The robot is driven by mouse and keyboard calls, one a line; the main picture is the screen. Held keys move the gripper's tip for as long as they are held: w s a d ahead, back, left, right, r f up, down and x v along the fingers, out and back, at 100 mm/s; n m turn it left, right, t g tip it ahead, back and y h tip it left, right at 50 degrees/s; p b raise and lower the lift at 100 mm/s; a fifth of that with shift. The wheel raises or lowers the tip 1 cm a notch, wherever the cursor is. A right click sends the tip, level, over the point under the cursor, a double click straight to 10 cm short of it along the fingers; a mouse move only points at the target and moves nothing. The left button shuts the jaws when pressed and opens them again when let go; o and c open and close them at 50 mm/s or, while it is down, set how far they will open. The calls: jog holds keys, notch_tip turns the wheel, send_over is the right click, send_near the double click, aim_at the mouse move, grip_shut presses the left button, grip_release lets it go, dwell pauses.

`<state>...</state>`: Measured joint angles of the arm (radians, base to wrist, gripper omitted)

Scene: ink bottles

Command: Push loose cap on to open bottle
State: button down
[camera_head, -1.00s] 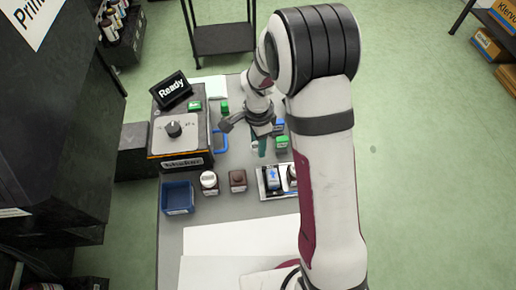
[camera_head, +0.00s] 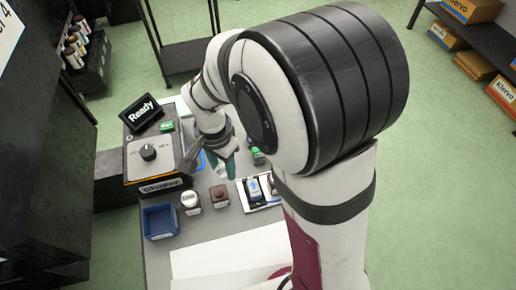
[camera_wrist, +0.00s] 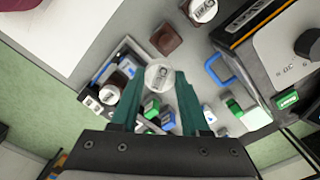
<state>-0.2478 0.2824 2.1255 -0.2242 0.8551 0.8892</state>
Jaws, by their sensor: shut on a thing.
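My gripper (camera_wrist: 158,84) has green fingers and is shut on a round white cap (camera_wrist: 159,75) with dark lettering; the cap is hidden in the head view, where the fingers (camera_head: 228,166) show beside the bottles. A dark brown bottle (camera_head: 220,195) stands on the bench; it also shows in the wrist view (camera_wrist: 166,40), beyond the held cap. Its top is dark, and I cannot tell whether its mouth is bare. A bottle with a white lettered cap (camera_head: 190,198) stands left of it; it also shows in the wrist view (camera_wrist: 202,9). The cap is apart from both.
A white tray (camera_head: 262,207) holding bottles lies right of the brown bottle. An empty blue bin (camera_head: 160,221) is at the left. The shaker (camera_head: 152,160) with its "Ready" screen (camera_head: 141,112) stands behind. Green-capped items (camera_wrist: 234,108) are on the bench. White sheets cover the front.

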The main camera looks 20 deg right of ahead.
aim_at(218, 192)
jog(key=shift+s+a+n, duration=0.25)
jog(key=shift+a, duration=0.4)
jog(key=shift+s+a+n, duration=0.25)
jog(key=shift+a, duration=0.35)
jog(key=shift+f, duration=3.1)
jog(key=shift+f, duration=0.15)
grip_release()
notch_tip(218, 192, up, 7)
grip_shut()
